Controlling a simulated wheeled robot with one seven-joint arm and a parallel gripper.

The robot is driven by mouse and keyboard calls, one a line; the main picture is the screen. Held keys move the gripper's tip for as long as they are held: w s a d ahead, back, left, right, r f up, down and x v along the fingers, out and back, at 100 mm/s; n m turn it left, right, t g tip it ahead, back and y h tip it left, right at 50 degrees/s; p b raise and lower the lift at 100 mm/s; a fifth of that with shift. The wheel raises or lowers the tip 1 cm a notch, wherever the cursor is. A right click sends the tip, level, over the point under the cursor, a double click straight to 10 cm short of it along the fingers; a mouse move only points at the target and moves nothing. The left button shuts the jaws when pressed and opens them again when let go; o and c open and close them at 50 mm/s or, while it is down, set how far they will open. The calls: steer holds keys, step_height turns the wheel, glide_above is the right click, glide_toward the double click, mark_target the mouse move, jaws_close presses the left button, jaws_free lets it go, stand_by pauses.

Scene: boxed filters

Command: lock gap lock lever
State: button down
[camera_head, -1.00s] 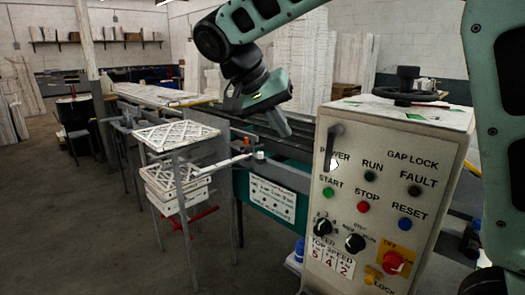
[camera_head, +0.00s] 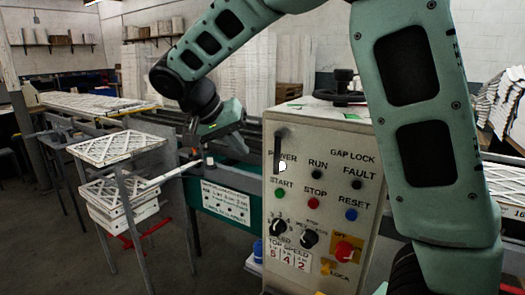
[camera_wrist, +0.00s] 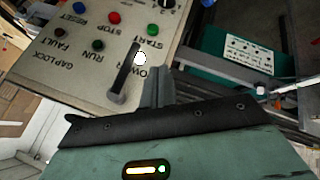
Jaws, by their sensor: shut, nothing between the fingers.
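The control box (camera_head: 300,215) stands right of centre in the head view, with a "GAP LOCK" label at its upper right. A dark lever (camera_head: 278,150) stands upright at the upper left of its face, by the "POWER" label. The lever also shows in the wrist view (camera_wrist: 124,75), tilted in that picture. My gripper (camera_head: 238,146) is left of the box in the head view. In the wrist view its fingers (camera_wrist: 158,86) are together and empty, close beside the lever in the picture. I cannot tell whether they touch it.
The face carries a green start button (camera_head: 280,193), a red stop button (camera_head: 313,203), a blue reset button (camera_head: 351,215), and dials. A black handwheel (camera_head: 343,84) is on top. A rack with framed filters (camera_head: 115,148) stands at left.

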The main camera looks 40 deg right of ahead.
steer(key=s+d+f+p, duration=0.2)
steer(key=d, duration=0.3)
steer(key=shift+s+f, duration=0.3)
